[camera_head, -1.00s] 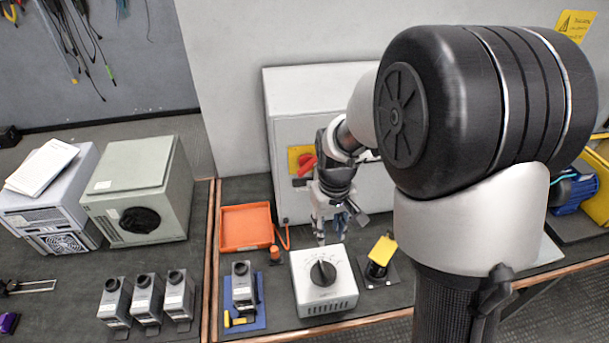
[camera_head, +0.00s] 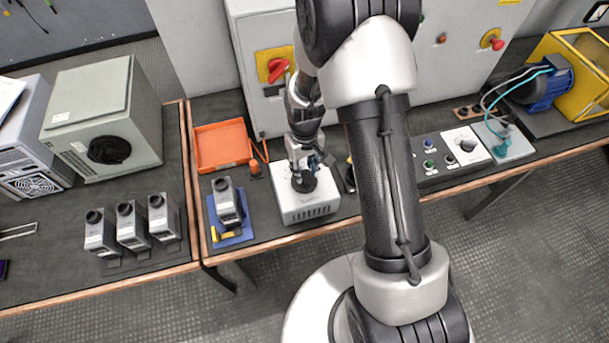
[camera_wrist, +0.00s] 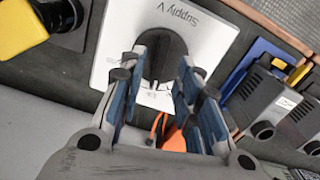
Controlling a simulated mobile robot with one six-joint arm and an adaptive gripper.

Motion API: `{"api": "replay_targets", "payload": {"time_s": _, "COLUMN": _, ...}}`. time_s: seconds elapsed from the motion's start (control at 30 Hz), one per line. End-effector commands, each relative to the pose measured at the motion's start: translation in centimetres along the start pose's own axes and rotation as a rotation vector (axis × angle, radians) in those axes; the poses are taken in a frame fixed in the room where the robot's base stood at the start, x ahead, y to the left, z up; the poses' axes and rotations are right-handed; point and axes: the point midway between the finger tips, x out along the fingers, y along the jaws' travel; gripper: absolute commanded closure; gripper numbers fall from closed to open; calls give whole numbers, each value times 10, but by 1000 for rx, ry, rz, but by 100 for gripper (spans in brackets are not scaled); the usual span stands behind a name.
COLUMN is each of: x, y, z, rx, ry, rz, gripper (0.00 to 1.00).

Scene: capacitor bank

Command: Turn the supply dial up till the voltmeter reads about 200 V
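The supply unit is a white box (camera_head: 308,205) with a black dial (camera_head: 304,182) on its sloping top. In the wrist view the panel (camera_wrist: 112,30) reads "Supply V" and the black dial (camera_wrist: 160,48) has a pointer. My gripper (camera_head: 301,164) is over the dial. In the wrist view my gripper (camera_wrist: 162,72) is open, with its two blue-padded fingers apart at either side of the dial's lower part. I cannot tell whether they touch it. No voltmeter reading is legible; a yellow-topped device (camera_wrist: 22,28) beside the supply is largely hidden in the head view.
A grey cabinet with a red switch (camera_head: 278,70) stands behind. An orange tray (camera_head: 222,146) and a grey capacitor unit on a blue mat (camera_head: 236,239) lie left. Several similar units (camera_head: 130,225) stand farther left. A button panel (camera_head: 448,160) is right of my arm.

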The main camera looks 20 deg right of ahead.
Motion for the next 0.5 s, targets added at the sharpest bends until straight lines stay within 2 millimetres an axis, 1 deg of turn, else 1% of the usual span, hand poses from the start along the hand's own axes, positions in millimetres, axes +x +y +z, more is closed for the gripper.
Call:
{"api": "replay_targets", "payload": {"time_s": 0.03, "x": 11, "y": 0, "z": 0, "rx": 0, "ry": -1, "rz": 0, "gripper": 69}}
{"api": "replay_targets", "payload": {"time_s": 0.1, "x": 20, "y": 0, "z": 0, "rx": 0, "ry": -2, "rz": 0, "gripper": 69}}
{"api": "replay_targets", "payload": {"time_s": 0.2, "x": 28, "y": 0, "z": 0, "rx": 0, "ry": 0, "rz": 0, "gripper": 69}}
{"api": "replay_targets", "payload": {"time_s": 0.33, "x": 32, "y": 0, "z": 0, "rx": 0, "ry": 0, "rz": 0, "gripper": 69}}
{"api": "replay_targets", "payload": {"time_s": 0.5, "x": 32, "y": 0, "z": 0, "rx": 0, "ry": 1, "rz": 0, "gripper": 69}}
